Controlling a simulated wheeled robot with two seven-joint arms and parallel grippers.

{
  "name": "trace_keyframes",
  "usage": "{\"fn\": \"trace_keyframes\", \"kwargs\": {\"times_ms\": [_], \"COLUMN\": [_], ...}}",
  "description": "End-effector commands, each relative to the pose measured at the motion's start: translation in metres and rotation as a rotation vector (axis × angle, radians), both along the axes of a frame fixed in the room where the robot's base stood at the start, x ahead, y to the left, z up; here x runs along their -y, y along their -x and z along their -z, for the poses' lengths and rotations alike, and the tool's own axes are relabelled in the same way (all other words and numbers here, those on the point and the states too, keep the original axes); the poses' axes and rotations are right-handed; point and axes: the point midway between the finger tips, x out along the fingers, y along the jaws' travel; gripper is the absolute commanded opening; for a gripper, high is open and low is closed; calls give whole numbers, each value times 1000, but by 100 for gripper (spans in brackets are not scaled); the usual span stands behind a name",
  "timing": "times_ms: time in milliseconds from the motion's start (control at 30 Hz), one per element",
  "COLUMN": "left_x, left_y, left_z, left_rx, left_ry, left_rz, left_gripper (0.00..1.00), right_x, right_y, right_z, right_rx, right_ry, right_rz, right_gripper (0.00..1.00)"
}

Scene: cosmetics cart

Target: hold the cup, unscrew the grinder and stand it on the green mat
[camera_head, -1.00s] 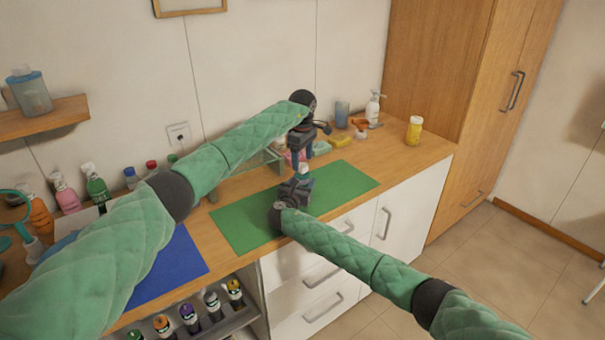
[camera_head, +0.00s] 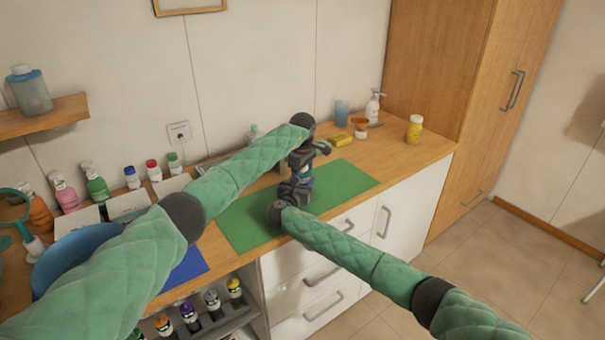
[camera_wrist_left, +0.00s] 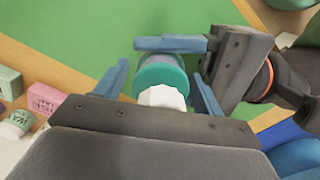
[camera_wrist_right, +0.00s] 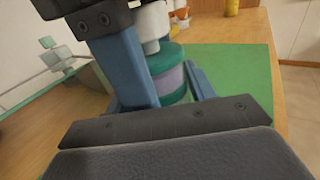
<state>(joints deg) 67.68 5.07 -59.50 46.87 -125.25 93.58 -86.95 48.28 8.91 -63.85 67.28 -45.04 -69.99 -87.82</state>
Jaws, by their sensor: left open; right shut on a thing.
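The teal cup with a lavender band (camera_wrist_right: 170,80) stands upright above the green mat (camera_head: 345,182). A white grinder part (camera_wrist_left: 163,96) is on its top; it also shows in the right wrist view (camera_wrist_right: 152,22). My right gripper (camera_head: 297,188) is shut on the cup from the near side. My left gripper (camera_wrist_left: 160,72) is open just above, its fingers on both sides of the white part with gaps. In the head view my grippers hide most of the cup and grinder. I cannot tell whether the cup touches the mat.
A blue bowl (camera_head: 75,250) and bottles stand at the left, beside a blue mat (camera_head: 188,264). A yellow jar (camera_head: 414,130), blue tumbler (camera_head: 341,113) and pump bottle (camera_head: 373,106) stand at the back right. The green mat's right end is clear.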

Motion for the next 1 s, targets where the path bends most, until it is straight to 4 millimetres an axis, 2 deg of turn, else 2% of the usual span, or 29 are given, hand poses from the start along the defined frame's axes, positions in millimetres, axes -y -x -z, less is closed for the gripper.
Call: {"fn": "trace_keyframes", "kwargs": {"times_ms": [133, 367, 567, 800, 1000], "left_x": [0, 0, 0, 0, 1], "left_y": [0, 0, 0, 0, 0], "left_z": [0, 0, -1, -1, -1], "left_rx": [0, 0, 0, -1, -1], "left_ry": [0, 0, -1, -2, -1], "left_rz": [0, 0, -66, -350, -352], "left_gripper": [69, 25, 25, 27, 27], "right_x": [0, 0, 0, 0, -1], "right_y": [0, 0, 0, 0, 0], "right_z": [-1, -1, -1, -1, 0], "right_rx": [1, 1, 1, 1, 0], "right_ry": [-1, -1, -1, -1, -1], "right_rz": [0, 0, 0, 0, -1], "right_gripper": [0, 0, 0, 0, 0]}}
